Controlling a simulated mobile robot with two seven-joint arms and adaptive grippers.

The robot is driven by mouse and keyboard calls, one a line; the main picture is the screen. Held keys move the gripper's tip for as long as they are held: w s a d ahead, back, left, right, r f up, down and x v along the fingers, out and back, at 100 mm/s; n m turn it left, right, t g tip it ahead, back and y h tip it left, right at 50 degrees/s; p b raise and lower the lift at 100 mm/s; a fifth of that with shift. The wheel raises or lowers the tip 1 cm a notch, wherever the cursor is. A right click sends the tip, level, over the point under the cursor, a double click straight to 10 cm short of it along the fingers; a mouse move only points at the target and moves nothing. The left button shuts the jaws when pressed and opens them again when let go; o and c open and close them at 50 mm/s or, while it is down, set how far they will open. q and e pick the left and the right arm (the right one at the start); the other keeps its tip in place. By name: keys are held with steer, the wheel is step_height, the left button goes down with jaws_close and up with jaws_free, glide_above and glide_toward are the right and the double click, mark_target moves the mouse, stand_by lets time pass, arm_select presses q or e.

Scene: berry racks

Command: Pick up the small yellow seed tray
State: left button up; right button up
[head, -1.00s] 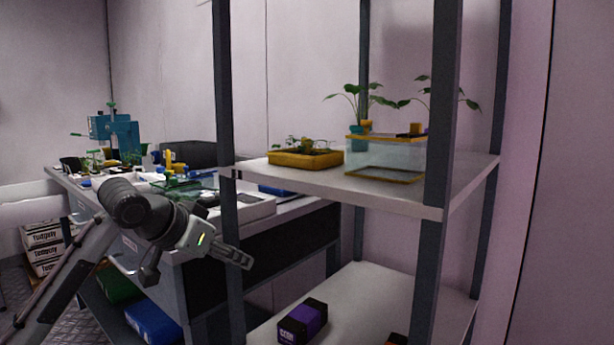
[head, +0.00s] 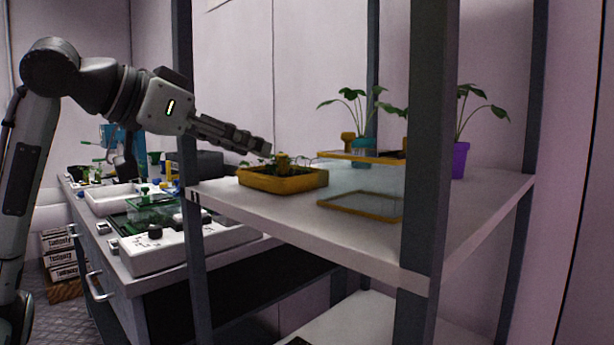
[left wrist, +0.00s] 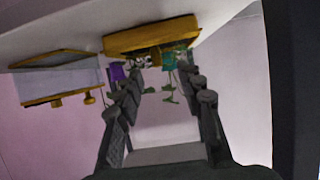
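The small yellow seed tray (head: 295,184) holds dark soil and small seedlings and sits at the left end of the upper rack shelf (head: 380,232). My left gripper (head: 258,147) reaches in from the left, just above and behind the tray's left part in the head view, apart from it as far as I can tell. In the left wrist view, the tray (left wrist: 150,38) shows at the top, beyond the fingers. The left gripper (left wrist: 163,80) has its two fingers spread with nothing between them. My right gripper is out of view.
A clear case with yellow edges (head: 360,204) stands right of the tray. Potted plants stand behind it, one in a purple pot (head: 459,160). Dark rack posts (head: 428,130) rise at the shelf's front. A cluttered bench (head: 120,262) lies to the left.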

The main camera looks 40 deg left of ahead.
mark_target(278, 156)
arm_select(q)
steer(key=shift+w+f, duration=0.15)
steer(key=shift+w, duration=0.35)
steer(key=shift+w+d+f, duration=0.1)
steer(key=shift+w+f, duration=0.05)
steer(key=shift+w, duration=0.15)
steer(key=shift+w+f, duration=0.15)
steer(key=shift+w, duration=0.2)
steer(key=x, duration=0.5)
steer(key=shift+d, duration=0.25)
steer(key=shift+w, duration=0.1)
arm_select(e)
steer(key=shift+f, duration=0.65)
arm_select(q)
jaws_close()
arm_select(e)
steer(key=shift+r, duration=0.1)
